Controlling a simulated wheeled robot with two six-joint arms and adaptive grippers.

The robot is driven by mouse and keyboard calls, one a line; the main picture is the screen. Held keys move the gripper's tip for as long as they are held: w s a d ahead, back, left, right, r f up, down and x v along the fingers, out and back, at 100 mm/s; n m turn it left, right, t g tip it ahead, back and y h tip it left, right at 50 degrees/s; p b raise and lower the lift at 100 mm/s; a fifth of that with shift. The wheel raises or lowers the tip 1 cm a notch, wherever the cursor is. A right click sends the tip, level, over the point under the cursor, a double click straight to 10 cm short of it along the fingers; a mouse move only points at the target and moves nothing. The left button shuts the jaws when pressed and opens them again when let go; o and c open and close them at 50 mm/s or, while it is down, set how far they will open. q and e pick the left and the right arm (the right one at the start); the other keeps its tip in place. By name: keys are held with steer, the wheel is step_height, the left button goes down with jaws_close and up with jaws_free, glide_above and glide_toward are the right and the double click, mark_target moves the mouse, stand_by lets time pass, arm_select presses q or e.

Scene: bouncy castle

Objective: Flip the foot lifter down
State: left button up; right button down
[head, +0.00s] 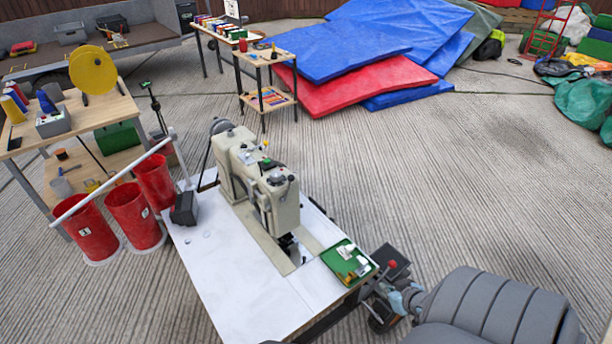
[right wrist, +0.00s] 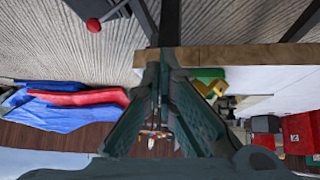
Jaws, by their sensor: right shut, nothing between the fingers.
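A beige sewing machine (head: 262,185) stands on a white-topped table (head: 215,270) in the middle of the head view. Its needle and foot area (head: 288,245) is dark and small; I cannot make out the foot lifter there. My right gripper (head: 385,292) is at the table's right front corner, apart from the machine head, partly covered by its own arm. In the right wrist view its two fingers (right wrist: 160,75) come together at the tips with nothing between them, close by the table's wooden edge (right wrist: 225,57). My left gripper is not in view.
A green tray (head: 338,258) with small items lies on the table's right corner, near my right gripper. A black box with a red knob (head: 392,264) is right beside it. Red bins (head: 130,215) and a white pole stand left. Open concrete lies right.

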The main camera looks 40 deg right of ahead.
steer(key=w+r+m+t+y+b, duration=0.1)
steer(key=w+r+m+t+b, duration=0.25)
steer(key=w+r, duration=0.6)
arm_select(q)
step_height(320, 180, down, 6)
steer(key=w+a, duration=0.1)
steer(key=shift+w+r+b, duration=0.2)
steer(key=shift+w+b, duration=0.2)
steer(key=shift+b, duration=0.05)
arm_select(e)
steer(key=w+a+r+m+t, duration=0.1)
steer(key=w+r+m+t, duration=0.2)
steer(key=r+m, duration=0.4)
steer(key=w+a+r+m+t, duration=0.2)
steer(key=w+r+m, duration=0.4)
steer(key=m, duration=0.3)
steer(key=shift+r+m+t, duration=0.35)
steer(key=shift+r+t, duration=0.4)
steer(key=shift+r, duration=0.15)
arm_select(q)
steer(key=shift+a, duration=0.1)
